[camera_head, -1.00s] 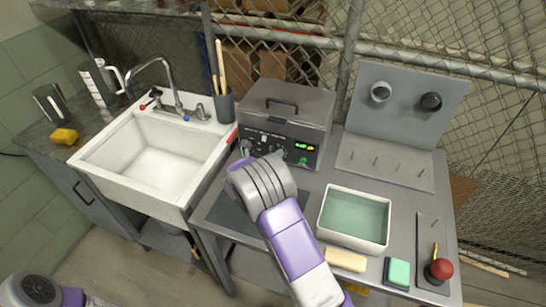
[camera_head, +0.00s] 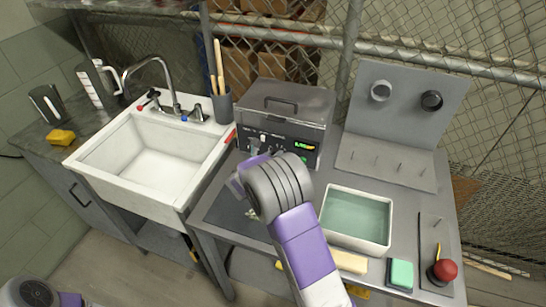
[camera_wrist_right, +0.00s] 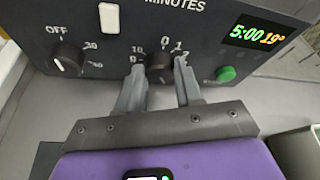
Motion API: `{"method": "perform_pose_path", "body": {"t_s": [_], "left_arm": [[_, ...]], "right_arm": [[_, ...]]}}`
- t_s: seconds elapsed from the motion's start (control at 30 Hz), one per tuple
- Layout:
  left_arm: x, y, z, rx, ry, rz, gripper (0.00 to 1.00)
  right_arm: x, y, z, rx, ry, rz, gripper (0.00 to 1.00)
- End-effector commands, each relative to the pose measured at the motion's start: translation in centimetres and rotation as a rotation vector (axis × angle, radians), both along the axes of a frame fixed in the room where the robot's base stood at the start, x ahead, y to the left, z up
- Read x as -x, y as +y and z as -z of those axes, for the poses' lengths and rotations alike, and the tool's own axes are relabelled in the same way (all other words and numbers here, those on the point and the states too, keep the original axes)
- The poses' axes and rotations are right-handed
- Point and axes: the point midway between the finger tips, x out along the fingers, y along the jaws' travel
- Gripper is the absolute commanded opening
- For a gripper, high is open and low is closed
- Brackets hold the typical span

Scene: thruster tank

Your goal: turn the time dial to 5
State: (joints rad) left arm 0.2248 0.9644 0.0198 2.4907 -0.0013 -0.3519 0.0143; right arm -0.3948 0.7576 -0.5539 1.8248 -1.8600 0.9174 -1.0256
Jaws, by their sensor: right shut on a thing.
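The time dial (camera_wrist_right: 160,68) is a dark round knob under the word MINUTES on the dark front panel of the grey tank (camera_head: 285,103). Its light mark appears to point down, away from the 0 at the top. The display (camera_wrist_right: 258,33) reads 5:00 in green and 19° in orange. My right gripper (camera_wrist_right: 159,72) is shut on the dial, one finger at each side, covering part of the number ring. In the head view my right wrist hides the dial and fingertips. My left gripper is out of view; only part of my left arm shows at the lower left.
Another knob (camera_wrist_right: 67,59), marked OFF, is left of the dial, and a green button (camera_wrist_right: 226,73) is right of it. A pale tray (camera_head: 357,216) stands right of my arm. A sink (camera_head: 158,150) is at the left; a grey pegged stand (camera_head: 388,160) is behind the tray.

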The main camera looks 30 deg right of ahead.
Motion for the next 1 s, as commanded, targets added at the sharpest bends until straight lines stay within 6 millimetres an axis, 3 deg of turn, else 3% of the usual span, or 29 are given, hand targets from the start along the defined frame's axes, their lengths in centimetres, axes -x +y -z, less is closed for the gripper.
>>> {"method": "perform_pose_path", "body": {"t_s": [0.07, 0.1, 0.23, 0.57, 1.0], "left_arm": [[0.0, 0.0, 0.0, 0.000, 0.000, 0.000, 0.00], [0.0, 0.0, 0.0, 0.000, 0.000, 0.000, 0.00], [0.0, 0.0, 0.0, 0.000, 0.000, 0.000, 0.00], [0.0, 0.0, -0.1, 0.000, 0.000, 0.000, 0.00], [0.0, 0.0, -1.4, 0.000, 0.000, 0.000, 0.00]], "right_arm": [[0.0, 0.0, 0.0, 0.000, 0.001, -0.001, 0.05], [0.0, 0.0, 0.0, 0.000, 0.001, -0.001, 0.40], [0.0, 0.0, 0.0, 0.000, 0.001, -0.001, 0.60], [0.1, 0.3, -0.1, 0.000, 0.001, -0.001, 0.61], [3.4, 5.3, -2.4, -0.001, 0.001, -0.003, 0.61]]}}
